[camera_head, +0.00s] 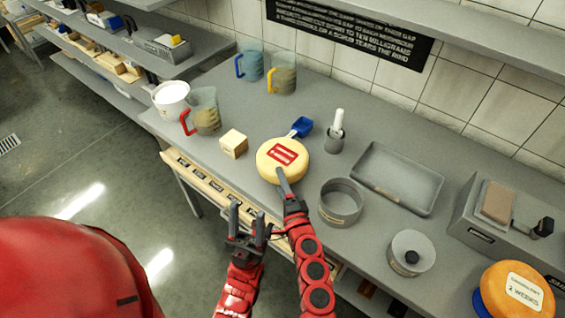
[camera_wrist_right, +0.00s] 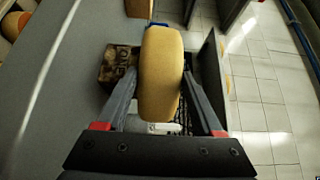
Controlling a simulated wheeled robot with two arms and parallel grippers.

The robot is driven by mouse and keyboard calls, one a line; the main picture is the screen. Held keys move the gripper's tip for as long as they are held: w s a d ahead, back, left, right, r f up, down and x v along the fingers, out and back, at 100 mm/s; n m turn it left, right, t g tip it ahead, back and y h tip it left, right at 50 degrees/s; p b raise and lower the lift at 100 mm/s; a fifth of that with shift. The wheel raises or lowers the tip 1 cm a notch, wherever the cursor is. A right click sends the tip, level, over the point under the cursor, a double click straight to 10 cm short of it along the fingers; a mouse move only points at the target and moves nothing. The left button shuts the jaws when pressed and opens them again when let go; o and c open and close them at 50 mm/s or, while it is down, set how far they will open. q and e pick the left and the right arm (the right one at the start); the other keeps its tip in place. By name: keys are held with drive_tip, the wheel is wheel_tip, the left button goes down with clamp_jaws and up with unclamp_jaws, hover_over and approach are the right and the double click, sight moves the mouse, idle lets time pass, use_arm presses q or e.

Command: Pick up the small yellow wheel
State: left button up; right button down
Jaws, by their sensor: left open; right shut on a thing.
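The small yellow wheel (camera_head: 268,163) has a red label on its top face and is over the middle of the grey counter in the head view. My right gripper (camera_head: 281,179) is shut on its near edge. In the right wrist view the wheel (camera_wrist_right: 160,75) shows edge-on, with a finger on each side. I cannot tell whether the wheel touches the counter. My left gripper (camera_head: 248,212) is open and empty, in front of the counter's edge and left of my right arm.
Near the wheel are a wooden block (camera_head: 233,144), a blue scoop (camera_head: 301,127), a grey round mould (camera_head: 341,203) and a holder (camera_head: 334,143). Jugs (camera_head: 206,112) stand further left. A shallow tray (camera_head: 398,178) lies right. A larger orange wheel (camera_head: 500,305) is at lower right.

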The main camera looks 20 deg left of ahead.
drive_tip(key=shift+r, duration=0.1)
wheel_tip(320, 180, up, 13)
drive_tip(key=p, duration=1.1)
